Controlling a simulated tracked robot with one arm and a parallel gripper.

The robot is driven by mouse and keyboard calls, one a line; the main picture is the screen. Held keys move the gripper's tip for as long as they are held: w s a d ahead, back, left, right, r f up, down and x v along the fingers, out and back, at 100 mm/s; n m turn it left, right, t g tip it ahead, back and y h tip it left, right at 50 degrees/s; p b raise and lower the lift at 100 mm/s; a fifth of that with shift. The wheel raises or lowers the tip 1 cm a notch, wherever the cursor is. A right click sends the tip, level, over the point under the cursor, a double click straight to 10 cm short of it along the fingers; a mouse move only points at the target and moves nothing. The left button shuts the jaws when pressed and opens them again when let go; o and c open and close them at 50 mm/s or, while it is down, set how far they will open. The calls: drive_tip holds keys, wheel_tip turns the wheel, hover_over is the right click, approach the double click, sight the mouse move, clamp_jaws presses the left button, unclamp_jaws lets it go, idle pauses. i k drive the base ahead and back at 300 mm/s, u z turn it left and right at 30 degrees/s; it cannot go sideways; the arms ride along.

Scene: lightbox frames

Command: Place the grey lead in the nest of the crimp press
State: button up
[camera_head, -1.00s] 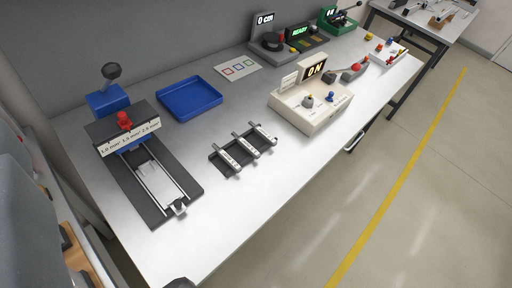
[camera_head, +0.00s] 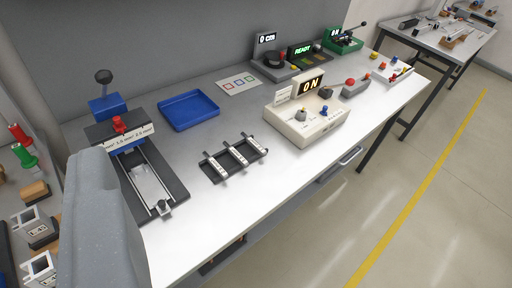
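The crimp press (camera_head: 140,165) stands at the left end of the bench. It has a blue block with a black-knobbed lever, a red knob, a strip marked with mm² sizes, and two rails on a dark base. A pale plate lies between the rails; I cannot make out a lead there. A dark rack (camera_head: 218,174) with several pale bars lies right of the press; I cannot tell whether a grey lead is among them. A large grey shape, apparently part of my arm, covers the lower left. My gripper's fingers do not show.
A blue tray (camera_head: 188,109) looks empty behind the rack. A cream box (camera_head: 305,122) reading "ON" stands to the right. A "READY" unit (camera_head: 303,58) and a green device (camera_head: 341,40) stand at the back. The bench's front strip is clear. A shelf with small parts is at left.

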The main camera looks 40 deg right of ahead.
sight(148, 185)
drive_tip(key=z, duration=0.25)
drive_tip(key=i, duration=0.9)
drive_tip(key=u, duration=0.5)
